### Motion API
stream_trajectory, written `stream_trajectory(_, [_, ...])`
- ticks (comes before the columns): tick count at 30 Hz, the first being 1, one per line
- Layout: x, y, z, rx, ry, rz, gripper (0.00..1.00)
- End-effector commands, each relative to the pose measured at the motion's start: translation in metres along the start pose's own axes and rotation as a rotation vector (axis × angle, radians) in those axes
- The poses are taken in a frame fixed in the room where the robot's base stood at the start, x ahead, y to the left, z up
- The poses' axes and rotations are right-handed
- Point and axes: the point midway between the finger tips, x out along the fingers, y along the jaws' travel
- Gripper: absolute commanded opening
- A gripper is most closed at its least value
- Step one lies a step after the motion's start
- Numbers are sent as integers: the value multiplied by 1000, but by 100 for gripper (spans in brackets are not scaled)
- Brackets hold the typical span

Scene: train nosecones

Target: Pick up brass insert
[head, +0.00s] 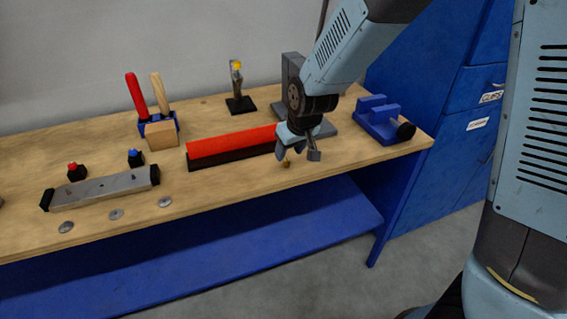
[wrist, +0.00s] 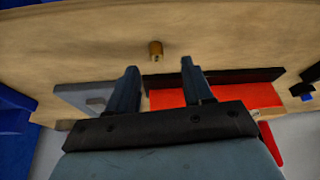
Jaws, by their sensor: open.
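The brass insert (head: 286,163) is a small golden-brown piece standing on the wooden workbench near its front edge. In the wrist view the brass insert (wrist: 156,50) shows as a short cylinder with a dark mark on it. My gripper (head: 299,154) is over the bench just above and beside the insert. In the wrist view my gripper (wrist: 160,66) has its two fingers spread apart, with nothing between them. The insert lies beyond the fingertips, roughly centred between them.
A red bar on a dark base (head: 232,142) lies close left of my gripper. A grey bracket (head: 291,72) stands behind it, and a blue vise (head: 383,120) sits to the right. A metal bar (head: 100,188) and several discs are at left. The bench's front edge is near.

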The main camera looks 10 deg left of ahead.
Motion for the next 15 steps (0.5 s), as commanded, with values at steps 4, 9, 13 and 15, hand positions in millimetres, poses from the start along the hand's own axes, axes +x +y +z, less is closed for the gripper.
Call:
stream_trajectory(4, [19,4,1,2,-4,1,51])
stream_trajectory(9, [37,4,1,1,-3,1,51])
stream_trajectory(13, [44,4,1,0,-2,1,51])
stream_trajectory(15, [45,4,1,-1,-1,1,51])
